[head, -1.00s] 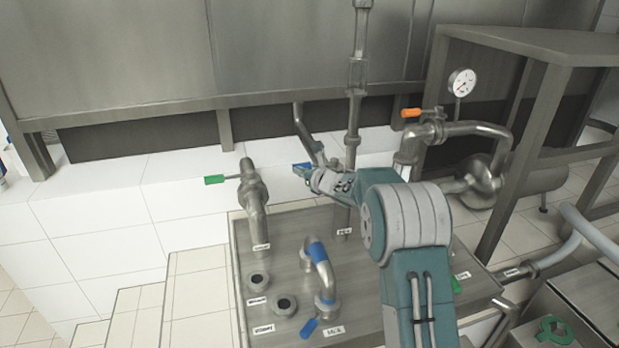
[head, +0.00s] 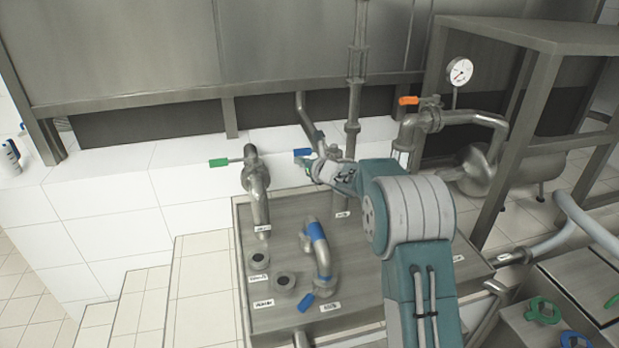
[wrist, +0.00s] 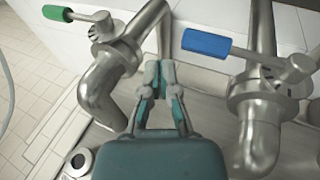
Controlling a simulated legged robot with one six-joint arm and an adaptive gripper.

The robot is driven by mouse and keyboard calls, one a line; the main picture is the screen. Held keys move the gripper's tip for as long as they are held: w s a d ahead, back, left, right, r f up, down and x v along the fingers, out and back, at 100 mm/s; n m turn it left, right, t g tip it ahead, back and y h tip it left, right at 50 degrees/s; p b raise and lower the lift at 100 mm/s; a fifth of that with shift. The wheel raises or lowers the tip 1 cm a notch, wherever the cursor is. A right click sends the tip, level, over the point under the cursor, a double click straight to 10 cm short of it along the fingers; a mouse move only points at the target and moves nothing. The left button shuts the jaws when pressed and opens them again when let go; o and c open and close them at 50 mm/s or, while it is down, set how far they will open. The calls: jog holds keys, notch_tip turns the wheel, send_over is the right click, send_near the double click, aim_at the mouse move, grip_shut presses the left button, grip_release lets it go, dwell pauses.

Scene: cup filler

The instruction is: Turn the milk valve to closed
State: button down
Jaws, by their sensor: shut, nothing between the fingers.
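A blue-handled valve (head: 302,152) stands at the back of the steel platform; its lever points left. It shows close up in the wrist view, with a blue lever (wrist: 207,43) to the right of my gripper. A second blue lever (head: 306,303) sits at the front, by an arched pipe with a blue band. Labels are too small to read, so I cannot tell which valve is milk. My gripper (wrist: 160,71) is shut and empty, between the blue-handled valve and the green-handled one, apart from both levers. In the head view its fingertips are hard to make out.
A green-handled valve (head: 219,162) stands left, its lever pointing left. An orange lever (head: 408,100) and a pressure gauge (head: 460,71) are at the back right. Two open pipe stubs (head: 285,281) sit on the platform (head: 290,322). A tank wall (head: 150,50) closes off the back.

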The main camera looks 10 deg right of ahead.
jog(key=s+d+r, duration=0.2)
jog(key=s, duration=0.7)
jog(key=shift+d, duration=0.1)
jog(key=s+d+r+m+g+h, duration=0.1)
jog(key=s+d+r+m+h, duration=0.35)
jog(key=s+m, duration=0.5)
jog(key=s+d+r+m+h, duration=0.45)
jog(key=s+m, duration=0.25)
jog(key=m, duration=0.6)
jog(key=s+a+f+m+g, duration=0.1)
jog(key=s+f+m+g, duration=0.1)
jog(key=s+m, duration=0.7)
jog(key=s+a+f+m+g, duration=0.1)
jog(key=s+f+m+g, duration=0.2)
jog(key=s+m, duration=0.7)
jog(key=s+g, duration=0.1)
jog(key=s, duration=0.5)
jog(key=shift+s+a+g+y, duration=0.15)
jog(key=shift+a+g+y, duration=0.15)
jog(key=shift+a+g, duration=0.1)
jog(key=shift+f, duration=0.1)
